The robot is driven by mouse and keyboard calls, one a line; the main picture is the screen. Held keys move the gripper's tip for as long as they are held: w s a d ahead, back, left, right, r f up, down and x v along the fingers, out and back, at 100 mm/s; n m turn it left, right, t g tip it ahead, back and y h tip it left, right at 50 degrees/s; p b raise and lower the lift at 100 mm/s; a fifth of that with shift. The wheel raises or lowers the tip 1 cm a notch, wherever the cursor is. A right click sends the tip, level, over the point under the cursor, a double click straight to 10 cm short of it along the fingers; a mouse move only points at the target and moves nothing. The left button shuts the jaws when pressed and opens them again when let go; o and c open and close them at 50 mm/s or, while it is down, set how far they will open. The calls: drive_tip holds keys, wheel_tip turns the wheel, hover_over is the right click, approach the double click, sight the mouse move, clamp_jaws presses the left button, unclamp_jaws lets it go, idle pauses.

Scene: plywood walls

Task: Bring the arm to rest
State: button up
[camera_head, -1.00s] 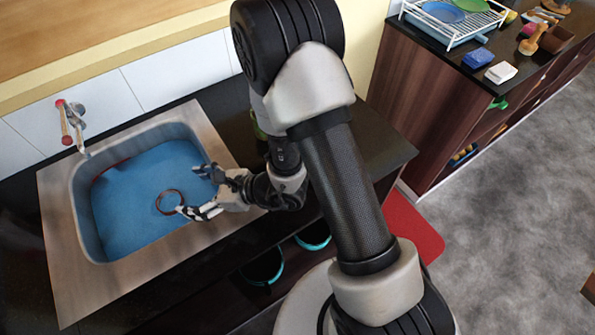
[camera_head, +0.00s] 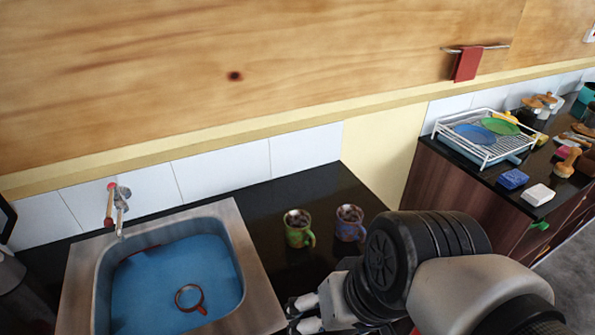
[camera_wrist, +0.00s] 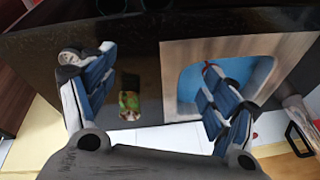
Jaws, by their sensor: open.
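My arm is folded in at the lower right of the head view. My gripper (camera_wrist: 140,75) shows in the wrist view with its two blue-padded fingers spread wide apart. It is open and nothing is between the pads in its grasp. The sink (camera_wrist: 178,75) also shows behind the right finger in the wrist view.
A tap (camera_head: 118,208) rises behind the sink. A white dish rack (camera_head: 485,150) with plates, a blue block (camera_head: 513,179) and a white block (camera_head: 538,195) stand on the right counter.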

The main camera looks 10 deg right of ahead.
drive_tip(key=shift+n+t+h, duration=0.4)
drive_tip(key=shift+t+h, duration=0.4)
drive_tip(key=d, duration=0.1)
drive_tip(key=d+r, duration=0.2)
drive_tip(key=d, duration=0.1)
drive_tip(key=shift+w, duration=0.1)
drive_tip(key=shift+a, duration=0.1)
